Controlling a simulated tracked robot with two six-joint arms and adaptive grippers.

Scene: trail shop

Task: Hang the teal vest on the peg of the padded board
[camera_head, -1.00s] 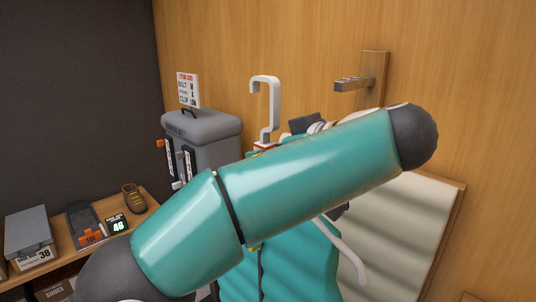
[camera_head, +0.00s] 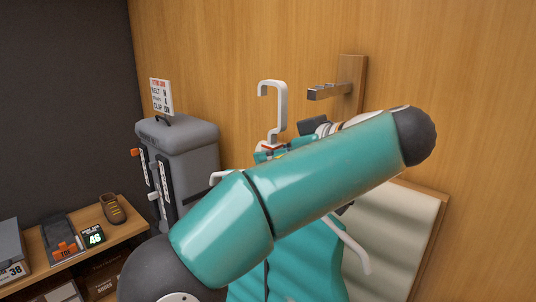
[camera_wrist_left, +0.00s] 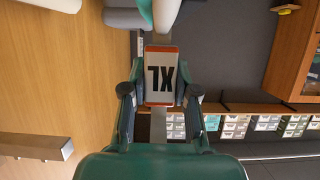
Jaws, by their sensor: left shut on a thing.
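The teal vest (camera_head: 318,262) hangs upright on a white hanger, largely hidden behind my left arm in the head view. The hanger's hook (camera_head: 280,118) rises above the arm, its open side to the left. The metal peg (camera_head: 328,92) juts left from the wooden block of the padded board (camera_head: 400,235). The hook is left of the peg and apart from it. The peg also shows in the wrist view (camera_wrist_left: 35,146).
A low wooden shelf (camera_head: 60,249) with a brown shoe (camera_head: 113,208) and boxes is at lower left. The wooden wall around the peg is clear.

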